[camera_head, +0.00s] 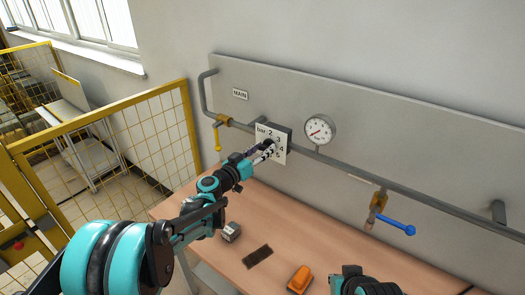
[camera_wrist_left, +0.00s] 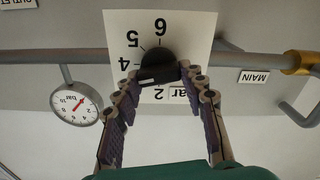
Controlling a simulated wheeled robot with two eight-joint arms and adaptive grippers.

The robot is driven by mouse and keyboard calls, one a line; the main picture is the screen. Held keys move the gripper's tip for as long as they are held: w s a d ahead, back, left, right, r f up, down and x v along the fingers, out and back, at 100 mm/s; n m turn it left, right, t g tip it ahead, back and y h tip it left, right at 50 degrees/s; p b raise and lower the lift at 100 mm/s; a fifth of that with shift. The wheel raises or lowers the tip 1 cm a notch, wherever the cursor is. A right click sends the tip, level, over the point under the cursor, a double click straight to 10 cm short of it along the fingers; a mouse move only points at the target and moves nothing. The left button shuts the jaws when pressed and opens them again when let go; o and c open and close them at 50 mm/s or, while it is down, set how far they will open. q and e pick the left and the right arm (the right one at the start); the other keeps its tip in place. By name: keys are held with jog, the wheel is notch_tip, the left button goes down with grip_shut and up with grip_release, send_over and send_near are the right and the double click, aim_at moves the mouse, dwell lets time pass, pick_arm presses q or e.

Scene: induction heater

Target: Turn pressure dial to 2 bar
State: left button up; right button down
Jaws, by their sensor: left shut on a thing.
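The pressure dial is a black knob (camera_wrist_left: 157,66) on a white square plate (camera_head: 281,133) marked "bar" and numbers. The plate also shows in the left wrist view (camera_wrist_left: 198,30), upside down. My left gripper (camera_head: 266,150) is at the plate, its fingers shut on the knob from both sides. In the wrist view the fingertips (camera_wrist_left: 160,78) flank the knob; 4, 5 and 6 show around it, and a 2 shows between the fingers. The knob's exact setting is hard to read. A round gauge (camera_head: 319,130) with a red needle, low on its scale, is right of the plate.
A grey pipe (camera_head: 350,172) runs along the wall panel. A yellow-handled valve (camera_head: 217,135) is left of the plate, a blue-handled valve (camera_head: 395,225) right. On the table (camera_head: 310,245) are an orange object (camera_head: 300,279), a dark mat (camera_head: 257,256) and a small box (camera_head: 231,232).

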pick_arm(q)
jog(key=n, duration=0.4)
jog(key=shift+n+b, duration=0.3)
jog(key=n, duration=0.3)
jog(key=shift+w+a+f+n, duration=0.1)
jog(key=shift+n, duration=0.2)
jog(key=n+b, duration=0.1)
jog(key=n, duration=0.6)
jog(key=shift+f, duration=0.1)
jog(key=o, duration=1.2)
jog(key=shift+c, duration=0.2)
jog(key=v, duration=1.2)
